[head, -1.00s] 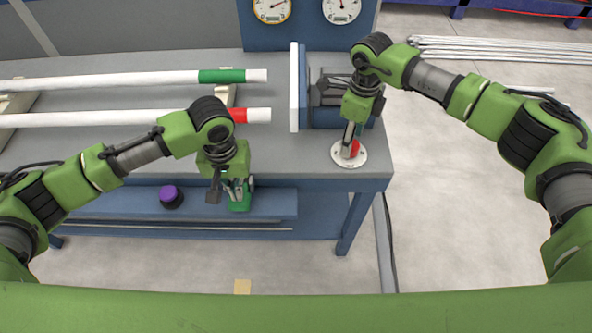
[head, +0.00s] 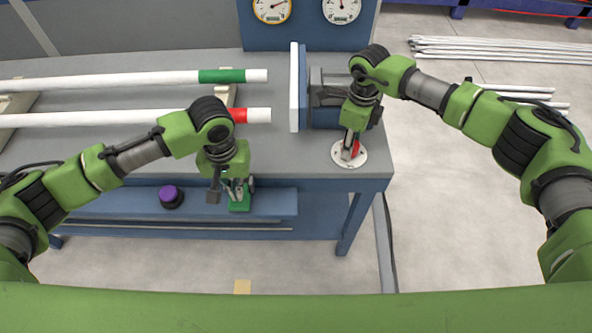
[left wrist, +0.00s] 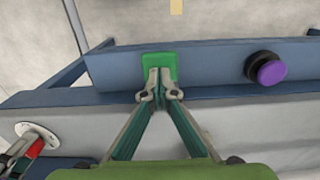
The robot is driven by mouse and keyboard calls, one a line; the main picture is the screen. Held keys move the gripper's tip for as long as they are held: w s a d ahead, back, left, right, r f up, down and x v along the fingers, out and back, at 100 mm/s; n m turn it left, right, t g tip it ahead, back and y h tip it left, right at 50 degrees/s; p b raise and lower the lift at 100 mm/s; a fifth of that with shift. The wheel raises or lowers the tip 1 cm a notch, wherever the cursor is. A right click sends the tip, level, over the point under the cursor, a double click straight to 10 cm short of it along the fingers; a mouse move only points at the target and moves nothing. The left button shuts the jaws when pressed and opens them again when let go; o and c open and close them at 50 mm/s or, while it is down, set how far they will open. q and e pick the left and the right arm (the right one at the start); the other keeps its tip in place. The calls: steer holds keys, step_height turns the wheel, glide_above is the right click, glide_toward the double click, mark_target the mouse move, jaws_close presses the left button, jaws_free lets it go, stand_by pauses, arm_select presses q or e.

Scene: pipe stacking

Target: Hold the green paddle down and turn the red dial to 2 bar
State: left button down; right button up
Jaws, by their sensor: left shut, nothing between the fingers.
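The green paddle (head: 239,206) sits on the front edge of the blue lower rail. In the left wrist view the green paddle (left wrist: 158,62) lies right under my left gripper (left wrist: 160,94), whose shut, empty fingertips are on or just over it; contact is not certain. My left gripper (head: 236,190) points down there in the head view. The red dial (head: 355,149) stands on a round white plate (head: 365,160) at the bench's front right corner. My right gripper (head: 350,142) is down at the dial, with a finger beside its red handle. The finger hides part of it, so its grip is unclear.
A purple knob (head: 170,195) is on the lower rail left of the paddle. Two white pipes with green (head: 222,76) and red (head: 237,115) bands lie on the bench. Two gauges (head: 272,9) (head: 341,9) are on the back panel, their readings too small to tell.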

stand_by(0.3)
arm_select(q)
steer(key=shift+f, duration=2.05)
steer(key=shift+s+f, duration=0.1)
steer(key=shift+s, duration=0.05)
arm_select(e)
steer(key=shift+n, duration=1.8)
steer(key=shift+r, duration=0.1)
arm_select(q)
steer(key=shift+f, duration=0.1)
arm_select(e)
steer(key=n, duration=0.3)
steer(key=shift+s, duration=0.1)
